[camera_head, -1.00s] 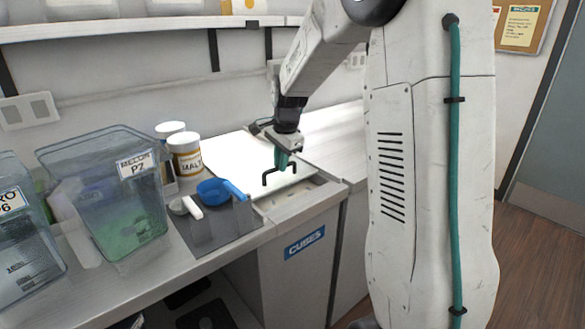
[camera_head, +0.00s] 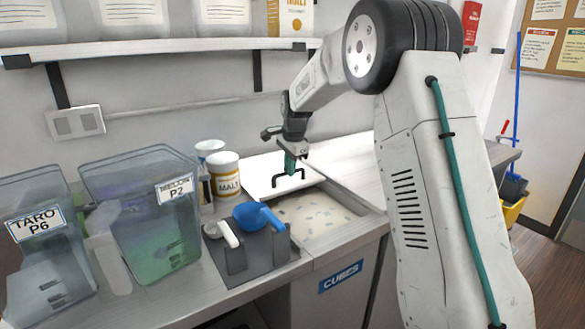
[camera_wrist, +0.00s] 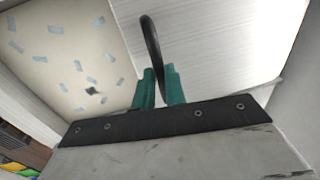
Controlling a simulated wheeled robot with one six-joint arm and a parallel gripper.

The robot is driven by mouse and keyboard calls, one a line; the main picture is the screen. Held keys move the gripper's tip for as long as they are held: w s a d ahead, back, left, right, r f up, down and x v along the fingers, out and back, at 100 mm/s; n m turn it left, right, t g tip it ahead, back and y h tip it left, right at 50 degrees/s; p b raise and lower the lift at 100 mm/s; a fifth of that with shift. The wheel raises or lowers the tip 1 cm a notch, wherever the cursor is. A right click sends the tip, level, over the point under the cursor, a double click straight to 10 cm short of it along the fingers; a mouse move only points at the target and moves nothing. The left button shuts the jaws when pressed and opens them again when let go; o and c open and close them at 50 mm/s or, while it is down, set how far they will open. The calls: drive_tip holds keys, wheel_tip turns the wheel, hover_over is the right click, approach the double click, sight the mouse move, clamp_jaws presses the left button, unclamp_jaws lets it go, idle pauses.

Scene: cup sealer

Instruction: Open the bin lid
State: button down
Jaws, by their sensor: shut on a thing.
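The bin is built into the counter, with a blue "CUBES" label (camera_head: 341,276) on its front. Its white lid (camera_head: 262,172) is slid toward the wall, so the front of the bin opening (camera_head: 318,218) is uncovered and shows pale contents with small bluish cubes. My gripper (camera_head: 290,172) has teal fingers shut on the lid's black handle (camera_head: 280,181). In the wrist view the teal fingers (camera_wrist: 159,88) pinch the dark curved handle (camera_wrist: 151,40), with the lid (camera_wrist: 210,40) beyond and the open bin (camera_wrist: 70,55) beside it.
A dark stand holds a blue scoop (camera_head: 257,216) and a white scoop (camera_head: 222,232) left of the opening. A MALT jar (camera_head: 226,180) and clear tubs labelled P2 (camera_head: 150,230) and P6 (camera_head: 45,260) stand further left. The wall and shelf (camera_head: 170,52) are behind.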

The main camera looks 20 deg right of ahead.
drive_tip(key=c, duration=1.5)
unclamp_jaws()
drive_tip(key=shift+a, duration=0.1)
drive_tip(key=shift+o, duration=0.2)
wheel_tip(320, 180, up, 8)
drive_tip(key=s, duration=0.1)
drive_tip(key=shift+s, duration=0.25)
drive_tip(key=shift+f, duration=0.15)
